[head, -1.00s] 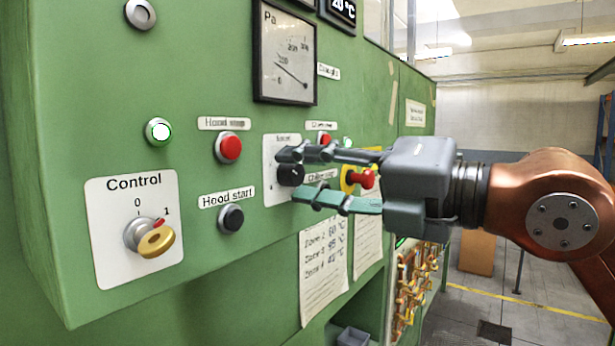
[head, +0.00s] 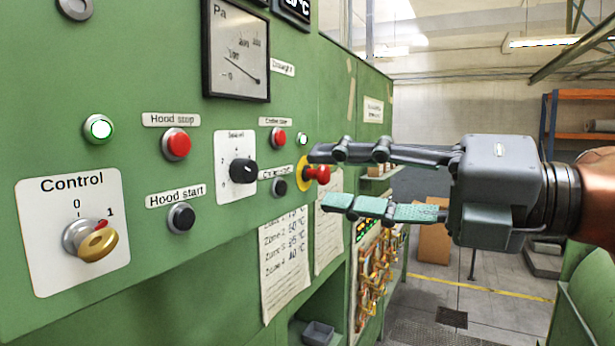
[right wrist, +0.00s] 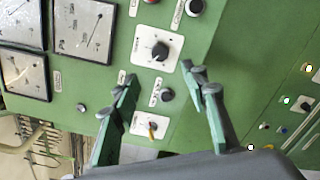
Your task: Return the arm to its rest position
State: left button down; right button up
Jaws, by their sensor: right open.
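My right gripper (head: 325,180) is open and empty in the head view, its fingers pointing left toward the green panel (head: 130,80). It is right of the black rotary knob (head: 243,170) and apart from it. Its fingertips overlap the red emergency button (head: 318,174) in the picture; I cannot tell how close they are. In the right wrist view its two fingers (right wrist: 165,92) are spread, with a black button (right wrist: 167,95) showing between them and a black knob (right wrist: 160,50) beyond. My left gripper is not in view.
Paper sheets (head: 285,262) hang below. A cardboard box (head: 433,224) stands behind. Open floor lies at the right.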

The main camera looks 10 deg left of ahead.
jog(key=shift+s+d, duration=0.15)
jog(key=shift+d, duration=0.3)
